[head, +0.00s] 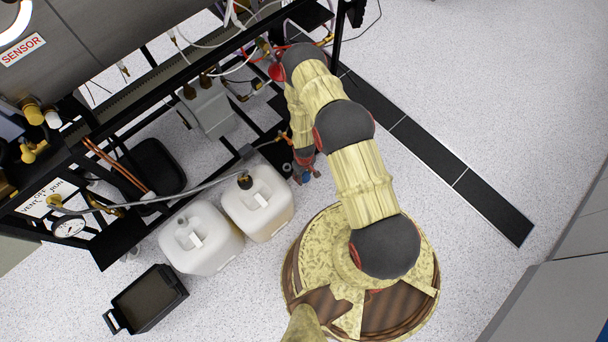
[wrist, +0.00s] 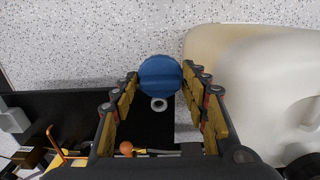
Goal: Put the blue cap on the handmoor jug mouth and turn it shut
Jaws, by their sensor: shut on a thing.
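The round blue cap (wrist: 160,76) is between the tips of my gripper (wrist: 161,84) in the wrist view, and the gripper is shut on it. In the head view my gripper (head: 304,172) hangs at the right of the nearer-right white jug (head: 262,212), apart from it. That jug has a black cap with a line on its mouth. The white jug at its left (head: 203,242) has a bare pale mouth (head: 181,223). No label tells which jug is the handmoor one. A white jug side (wrist: 262,85) fills the right of the wrist view.
A black frame rack (head: 110,160) with tubing, valves and a gauge (head: 68,227) stands along the left and back. A black open bin (head: 146,299) sits on the floor at lower left.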

